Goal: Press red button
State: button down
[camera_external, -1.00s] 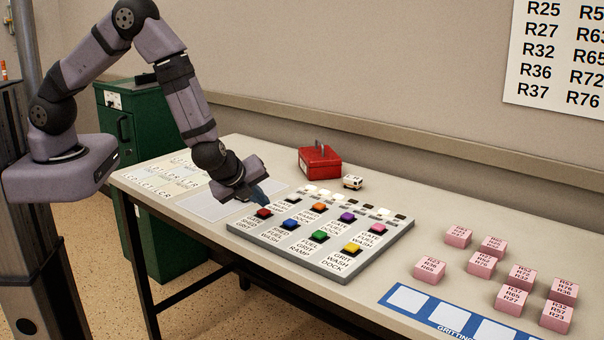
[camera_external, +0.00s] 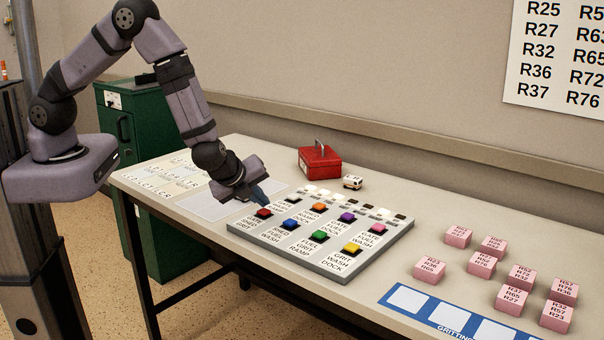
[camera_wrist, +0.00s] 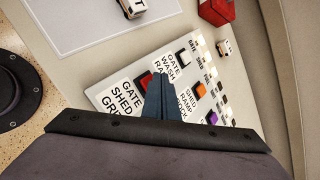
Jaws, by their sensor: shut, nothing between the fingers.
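The red button (camera_external: 263,212) sits at the near left corner of a grey button panel (camera_external: 350,267) on the table, above a label reading GATE SHED GRIT. My gripper (camera_external: 262,201) is shut and empty, its fingertips pointing down just above or behind the red button. In the wrist view the red button (camera_wrist: 146,80) shows partly, and the shut fingers (camera_wrist: 160,90) cover part of it. I cannot tell whether the fingertips touch it.
Pink blocks (camera_external: 481,264) lie to the right.

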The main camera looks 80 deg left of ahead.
aim_at(261, 212)
jog(key=shift+f+b, duration=0.45)
jog(key=shift+b, duration=0.3)
jog(key=shift+r, duration=0.2)
dwell(0.3)
jog(key=shift+r, duration=0.25)
notch_tip(261, 212, up, 6)
jog(key=p, duration=0.3)
jog(key=shift+p, duration=0.4)
dwell(0.6)
